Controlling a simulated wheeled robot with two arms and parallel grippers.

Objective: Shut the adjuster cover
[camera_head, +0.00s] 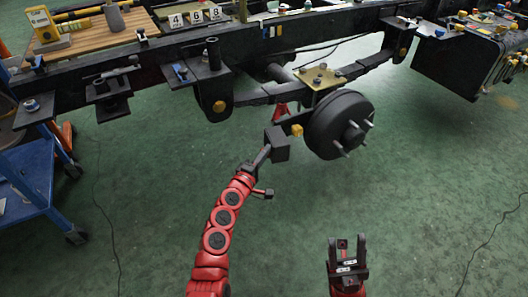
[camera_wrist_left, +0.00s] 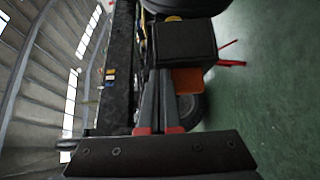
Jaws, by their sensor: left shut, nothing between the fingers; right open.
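A small dark box (camera_head: 279,145) hangs beside the wheel hub, with a small yellow block (camera_head: 297,130) at its right. I cannot tell for sure which part is the adjuster cover. In the left wrist view the dark box (camera_wrist_left: 185,43) fills the upper middle, with an orange plate (camera_wrist_left: 187,81) below it. My left gripper (camera_head: 267,150) is shut and empty, its tips at the box's lower left side; contact is unclear. Its fingers also show in the left wrist view (camera_wrist_left: 157,75). My right gripper (camera_head: 346,243) is open and empty, low over the floor.
The black wheel drum (camera_head: 340,124) with studs is just right of the box. The leaf spring and its brass plate (camera_head: 320,78) are above. The chassis rail (camera_head: 300,30) runs across the top. A blue cart (camera_head: 30,170) stands at left. The green floor in front is clear.

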